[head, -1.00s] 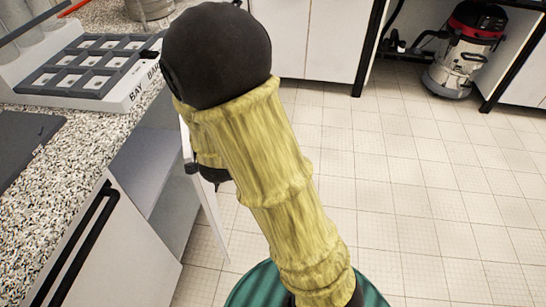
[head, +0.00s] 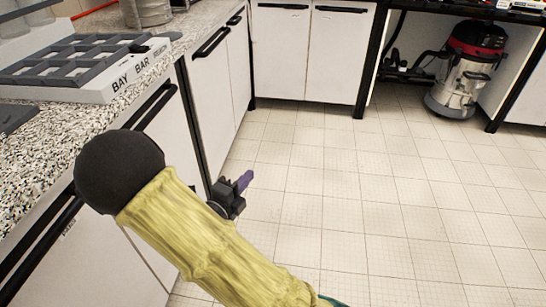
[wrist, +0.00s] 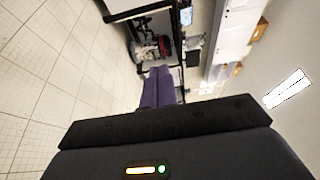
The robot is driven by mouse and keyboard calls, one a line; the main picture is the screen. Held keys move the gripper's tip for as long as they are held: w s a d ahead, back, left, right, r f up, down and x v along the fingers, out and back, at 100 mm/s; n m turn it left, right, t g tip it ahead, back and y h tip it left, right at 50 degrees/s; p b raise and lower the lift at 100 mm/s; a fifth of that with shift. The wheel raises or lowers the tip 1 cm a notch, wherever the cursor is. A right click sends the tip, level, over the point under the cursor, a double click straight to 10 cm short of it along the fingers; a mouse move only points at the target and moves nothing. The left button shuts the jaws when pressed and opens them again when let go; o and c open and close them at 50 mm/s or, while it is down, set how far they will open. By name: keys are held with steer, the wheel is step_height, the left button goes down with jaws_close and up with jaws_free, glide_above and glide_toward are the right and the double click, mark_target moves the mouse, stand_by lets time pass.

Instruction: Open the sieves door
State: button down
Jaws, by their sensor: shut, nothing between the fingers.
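My gripper (head: 244,181) is in front of the white cabinet fronts on the left, over the floor, with its purple fingers together and nothing between them. The fingers also show in the wrist view (wrist: 157,88), shut and pointing out over the room. A white door (head: 172,143) with a slanting black handle (head: 158,104) is under the counter and looks shut. Nearer me is another white front (head: 95,262) with a long black handle (head: 40,250) and a small label (head: 68,228) too small to read. My arm hides part of both fronts. The gripper touches neither handle.
A speckled counter (head: 75,120) with a grey compartment tray (head: 75,68) runs along the left. More white cabinets (head: 300,50) stand at the back. A vacuum cleaner (head: 465,70) is at the back right. The tiled floor (head: 390,210) is clear.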

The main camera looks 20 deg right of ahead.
stand_by(0.3)
steer(key=b+x, duration=0.3)
steer(key=x, duration=1.1)
steer(key=shift+a, duration=0.1)
stand_by(1.2)
steer(key=w+a+p, duration=0.2)
steer(key=w+a, duration=0.6)
steer(key=a, duration=0.3)
steer(key=shift+a+p, duration=0.25)
steer(key=shift+p, duration=0.1)
